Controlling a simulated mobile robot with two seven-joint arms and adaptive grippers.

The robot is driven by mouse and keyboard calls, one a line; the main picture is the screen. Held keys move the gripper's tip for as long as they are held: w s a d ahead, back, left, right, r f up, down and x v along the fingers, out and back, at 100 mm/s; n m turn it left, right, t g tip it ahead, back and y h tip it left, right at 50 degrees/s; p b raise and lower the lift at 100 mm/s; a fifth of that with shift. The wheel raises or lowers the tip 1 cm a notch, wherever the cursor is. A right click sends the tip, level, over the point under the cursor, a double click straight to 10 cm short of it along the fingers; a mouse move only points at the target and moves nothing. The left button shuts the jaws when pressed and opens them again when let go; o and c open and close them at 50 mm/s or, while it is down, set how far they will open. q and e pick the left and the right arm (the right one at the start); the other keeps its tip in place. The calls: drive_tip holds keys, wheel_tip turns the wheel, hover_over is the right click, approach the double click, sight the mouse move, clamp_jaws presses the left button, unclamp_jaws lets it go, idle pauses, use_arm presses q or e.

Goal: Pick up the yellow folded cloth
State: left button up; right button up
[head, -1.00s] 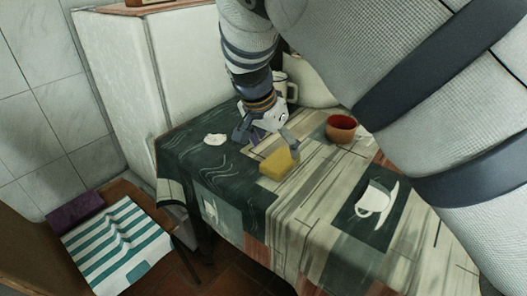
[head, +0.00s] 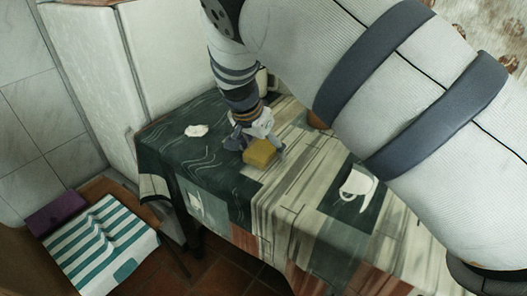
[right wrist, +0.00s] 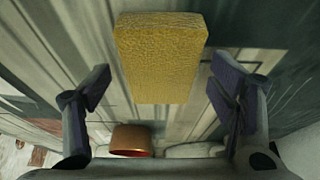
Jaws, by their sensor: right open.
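The yellow folded cloth (head: 260,153) lies on the patterned tablecloth near the table's far left part. It looks like a thick yellow block in the right wrist view (right wrist: 158,58). My right gripper (head: 252,140) is open, right by the far side of the cloth. In the right wrist view its two fingers (right wrist: 157,92) stand apart, one to each side of the cloth's near end, with visible gaps and nothing gripped. My left gripper is not in view.
A reddish-brown bowl (right wrist: 131,139) stands near the gripper; my right arm mostly hides it in the head view. A white crumpled item (head: 196,130) lies to the left. A chair with a striped cushion (head: 98,243) stands beside the table. The tablecloth's front is clear.

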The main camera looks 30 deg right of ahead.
sight(266, 145)
drive_tip(key=shift+f, duration=0.1)
drive_tip(key=shift+c, duration=0.4)
drive_tip(key=c, duration=1.1)
wheel_tip(266, 145, up, 4)
drive_tip(key=shift+w+f, duration=0.1)
drive_tip(key=shift+f, duration=0.15)
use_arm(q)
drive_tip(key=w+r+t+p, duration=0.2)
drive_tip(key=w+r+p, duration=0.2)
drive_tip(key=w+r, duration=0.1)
use_arm(e)
drive_tip(key=s+r, duration=0.3)
drive_tip(key=s, duration=0.1)
drive_tip(key=s+r, duration=0.3)
drive_tip(key=s, duration=0.2)
drive_tip(key=s+d+r, duration=0.1)
drive_tip(key=s+r, duration=0.3)
drive_tip(key=s, duration=0.1)
drive_tip(key=shift+s, duration=0.1)
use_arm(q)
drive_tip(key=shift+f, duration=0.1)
